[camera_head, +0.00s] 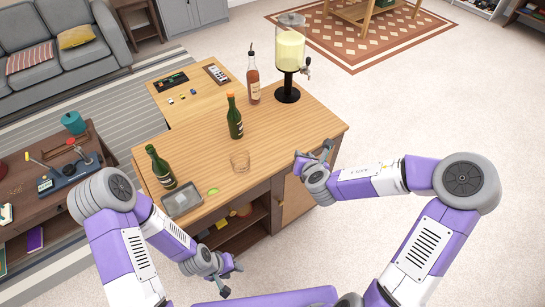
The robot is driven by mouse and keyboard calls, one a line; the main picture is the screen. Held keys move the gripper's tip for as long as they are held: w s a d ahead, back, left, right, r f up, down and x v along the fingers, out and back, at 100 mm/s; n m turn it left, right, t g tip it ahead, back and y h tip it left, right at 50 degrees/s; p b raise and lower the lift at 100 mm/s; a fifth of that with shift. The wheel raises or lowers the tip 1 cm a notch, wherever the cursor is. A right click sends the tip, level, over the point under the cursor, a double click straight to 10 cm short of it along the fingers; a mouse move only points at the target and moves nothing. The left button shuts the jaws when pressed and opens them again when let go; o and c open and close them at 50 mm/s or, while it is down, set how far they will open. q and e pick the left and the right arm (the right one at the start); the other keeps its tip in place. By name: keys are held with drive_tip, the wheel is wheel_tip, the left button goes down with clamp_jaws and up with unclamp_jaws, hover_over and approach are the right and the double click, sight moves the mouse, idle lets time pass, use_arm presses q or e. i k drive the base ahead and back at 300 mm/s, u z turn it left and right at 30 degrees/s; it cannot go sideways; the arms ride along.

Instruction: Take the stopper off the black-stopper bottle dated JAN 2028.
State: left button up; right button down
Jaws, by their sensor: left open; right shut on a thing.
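A dark green bottle with a dark top (160,168) stands upright at the near left of the wooden counter. A second green bottle with an orange top (235,118) stands upright near the counter's middle. A reddish bottle with a dark pourer-like top (253,85) stands behind it. No date is readable on any label. My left gripper (228,274) is open and empty, low in front of the counter's shelves, apart from the bottles. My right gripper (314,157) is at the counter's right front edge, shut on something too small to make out.
A grey tray (182,200), a lime-green piece (213,191) and a clear glass (240,161) are near the counter's front edge. A drink dispenser (289,55) stands at the back right. Open shelves (232,237) are below. The counter's right part is clear.

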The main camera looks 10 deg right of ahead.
sight(162, 171)
drive_tip(key=u, duration=4.2)
drive_tip(key=k, duration=2.15)
drive_tip(key=z, duration=1.05)
